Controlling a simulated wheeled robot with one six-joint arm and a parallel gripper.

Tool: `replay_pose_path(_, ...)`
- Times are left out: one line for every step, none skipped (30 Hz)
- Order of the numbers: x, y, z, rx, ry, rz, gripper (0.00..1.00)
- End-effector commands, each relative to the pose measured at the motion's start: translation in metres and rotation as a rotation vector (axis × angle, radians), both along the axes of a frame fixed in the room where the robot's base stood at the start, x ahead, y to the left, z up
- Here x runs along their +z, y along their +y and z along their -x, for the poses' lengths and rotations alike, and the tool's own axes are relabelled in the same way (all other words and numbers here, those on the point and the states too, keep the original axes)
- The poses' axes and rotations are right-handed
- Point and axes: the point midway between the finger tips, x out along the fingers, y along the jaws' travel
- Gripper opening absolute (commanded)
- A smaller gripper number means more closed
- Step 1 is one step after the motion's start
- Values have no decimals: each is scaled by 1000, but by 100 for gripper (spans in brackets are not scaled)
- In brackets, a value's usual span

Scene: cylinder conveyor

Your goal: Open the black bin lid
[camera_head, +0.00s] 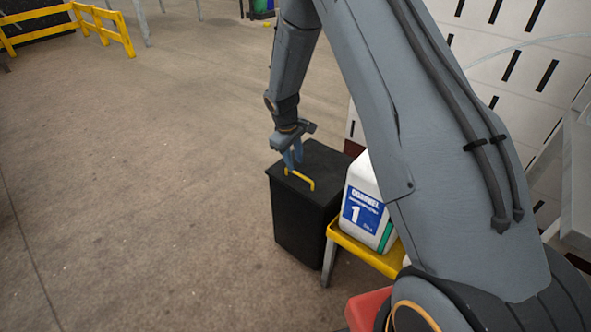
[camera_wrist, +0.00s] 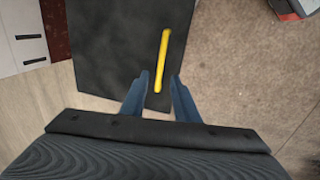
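The black bin (camera_head: 300,225) stands on the floor near the middle of the head view. Its flat lid (camera_head: 320,163) is shut and carries a yellow handle (camera_head: 300,179). In the wrist view the dark lid (camera_wrist: 105,50) fills the upper middle, with the yellow handle (camera_wrist: 162,60) running lengthwise. My gripper (camera_head: 292,160) is above the lid, close to the handle, pointing down. In the wrist view its two blue fingers (camera_wrist: 158,90) are apart, with the near end of the handle showing between their tips. I cannot tell whether the fingers touch the handle.
A white jug (camera_head: 364,203) with a blue label stands on a yellow stool (camera_head: 362,252) right beside the bin. A red object (camera_head: 366,308) is in front of the stool. A white slotted panel (camera_head: 500,75) is behind. The floor left of the bin is clear.

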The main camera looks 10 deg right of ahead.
Motion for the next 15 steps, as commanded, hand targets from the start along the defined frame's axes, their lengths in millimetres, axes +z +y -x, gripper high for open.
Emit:
replay_pose_path(-9, -2, 0, -1, 3, 1, 28)
replay_pose_path(-14, -2, -1, -1, 3, 1, 28)
replay_pose_path(-19, -3, -2, 0, 1, 0, 28)
replay_pose_path(-23, -4, -2, 0, 1, 1, 28)
replay_pose_path(-27, -4, -3, -1, 1, 0, 28)
replay_pose_path(-31, -5, -3, -1, 1, 0, 28)
replay_pose_path(-34, -5, -3, -1, 1, 0, 28)
replay_pose_path(-36, -6, -4, -1, 1, 0, 28)
replay_pose_path(-39, -6, -4, -1, 1, 0, 28)
replay_pose_path(-41, -7, -4, -1, 1, 0, 28)
replay_pose_path(-42, -7, -5, -1, 1, 0, 28)
replay_pose_path(-43, -7, -5, -1, 0, 0, 28)
replay_pose_path(-44, -7, -5, -1, 0, 0, 28)
replay_pose_path(-44, -7, -5, -1, 0, 0, 28)
replay_pose_path(-44, -7, -5, -1, -1, -1, 28)
